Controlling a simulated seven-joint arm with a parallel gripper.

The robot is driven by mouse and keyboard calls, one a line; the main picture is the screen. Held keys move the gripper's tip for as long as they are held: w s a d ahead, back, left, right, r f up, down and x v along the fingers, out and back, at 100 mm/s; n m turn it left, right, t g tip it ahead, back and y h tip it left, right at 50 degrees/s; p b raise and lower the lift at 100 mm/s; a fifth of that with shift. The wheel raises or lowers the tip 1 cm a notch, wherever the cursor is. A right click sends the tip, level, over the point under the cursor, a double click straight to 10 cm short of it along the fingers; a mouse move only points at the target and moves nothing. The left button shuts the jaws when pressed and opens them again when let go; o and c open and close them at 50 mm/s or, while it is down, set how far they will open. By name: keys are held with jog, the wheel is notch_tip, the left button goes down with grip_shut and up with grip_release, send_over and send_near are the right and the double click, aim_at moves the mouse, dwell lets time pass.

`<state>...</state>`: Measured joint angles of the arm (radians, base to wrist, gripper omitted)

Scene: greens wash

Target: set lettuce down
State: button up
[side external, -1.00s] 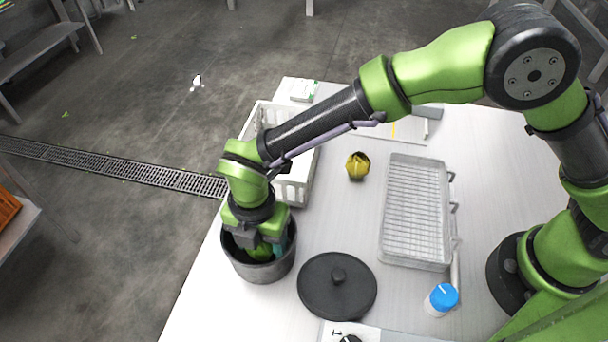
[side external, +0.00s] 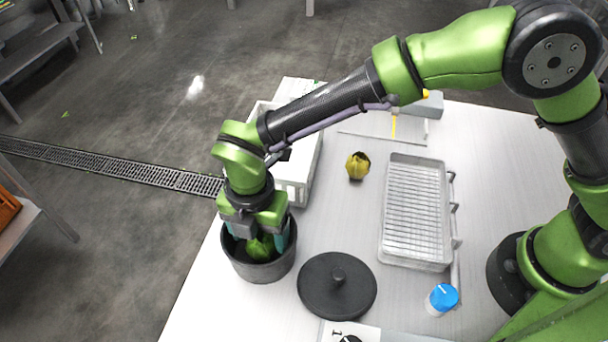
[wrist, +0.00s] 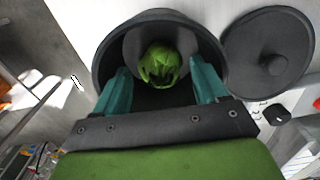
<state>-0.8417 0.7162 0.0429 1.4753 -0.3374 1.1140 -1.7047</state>
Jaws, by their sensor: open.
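A green lettuce (side external: 260,248) lies inside a dark grey pot (side external: 262,272) at the table's left edge. In the wrist view the lettuce (wrist: 160,64) sits within the pot's rim (wrist: 103,52), beyond my fingertips. My gripper (side external: 262,236) is above the pot with its fingers reaching into the mouth. In the wrist view my gripper (wrist: 162,84) has its two teal fingers spread wide, one on each side of the lettuce, with a gap to it. The lettuce's underside is hidden.
A black lid (side external: 337,287) lies right of the pot. A white crate (side external: 298,190) stands behind my wrist. A yellowish vegetable (side external: 358,166), a wire-rack tray (side external: 415,212) and a blue-capped bottle (side external: 441,299) are farther right.

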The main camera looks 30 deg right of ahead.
aim_at(260, 235)
notch_tip(260, 235, up, 9)
jog(key=shift+f, duration=0.1)
jog(key=d+r+m+t+y, duration=0.1)
jog(key=d+r+m, duration=0.5)
jog(key=d+m, duration=0.3)
jog(key=d+r+m+t+y, duration=0.15)
jog(key=d+r+m, duration=0.45)
jog(key=d, duration=0.6)
jog(key=s+d+m+t, duration=0.4)
jog(key=s+d+m, duration=0.4)
jog(key=d+m, duration=0.5)
jog(key=m, duration=0.2)
jog(key=shift+d+f+m+t, duration=0.25)
jog(key=shift+f+m+t, duration=0.05)
jog(key=shift+f+t, duration=0.1)
